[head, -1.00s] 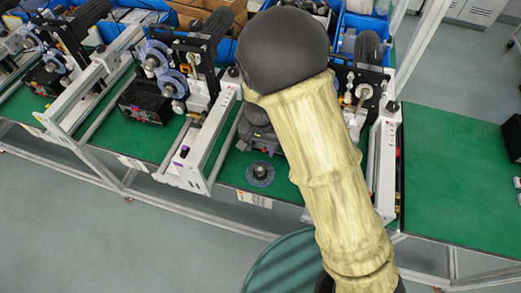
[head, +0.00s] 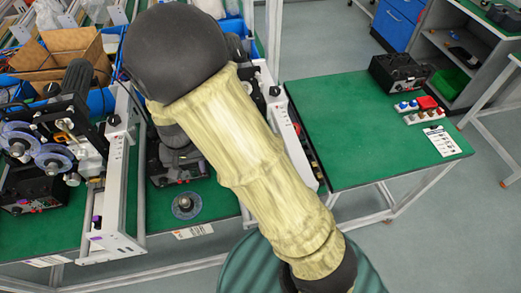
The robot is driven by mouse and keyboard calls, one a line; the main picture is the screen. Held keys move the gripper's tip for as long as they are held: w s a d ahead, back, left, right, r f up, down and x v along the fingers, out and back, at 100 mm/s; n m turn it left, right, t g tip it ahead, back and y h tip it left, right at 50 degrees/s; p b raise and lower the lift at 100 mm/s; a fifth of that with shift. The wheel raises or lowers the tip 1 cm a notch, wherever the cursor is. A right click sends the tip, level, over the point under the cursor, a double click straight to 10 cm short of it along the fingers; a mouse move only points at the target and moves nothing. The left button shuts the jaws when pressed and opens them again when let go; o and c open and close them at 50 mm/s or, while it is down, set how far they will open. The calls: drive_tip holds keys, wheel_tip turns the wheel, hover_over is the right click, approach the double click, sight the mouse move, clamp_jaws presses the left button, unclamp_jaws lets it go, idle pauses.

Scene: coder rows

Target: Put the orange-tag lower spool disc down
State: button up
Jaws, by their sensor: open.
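A spool disc (head: 187,206), a grey-blue ring with a dark hub, lies flat on the green bench top near its front edge. No orange tag can be made out on it, so I cannot tell if it is the orange-tag lower disc. Nothing touches it that I can see. My arm, with a pale yellow sleeve and a black joint, crosses the middle of the head view. It hides much of the machine behind the disc. Grey parts show below the black joint, but I cannot make out gripper fingers there.
A coder machine with two purple-blue spools (head: 52,157) stands at the left. A white rail frame (head: 112,190) separates it from the disc's bay. The green table (head: 350,130) at the right has wide free room; a black box (head: 398,75) and switches (head: 420,108) stand at its far end.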

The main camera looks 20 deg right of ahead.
drive_tip(key=s+d+r+t, duration=0.1)
drive_tip(key=s+d+r, duration=0.3)
drive_tip(key=d, duration=0.6)
drive_tip(key=s+d+r+n+t, duration=0.1)
drive_tip(key=s+d+r, duration=0.2)
drive_tip(key=d, duration=0.7)
wheel_tip(320, 180, up, 2)
drive_tip(key=shift+s+r, duration=0.1)
drive_tip(key=shift+s, duration=0.25)
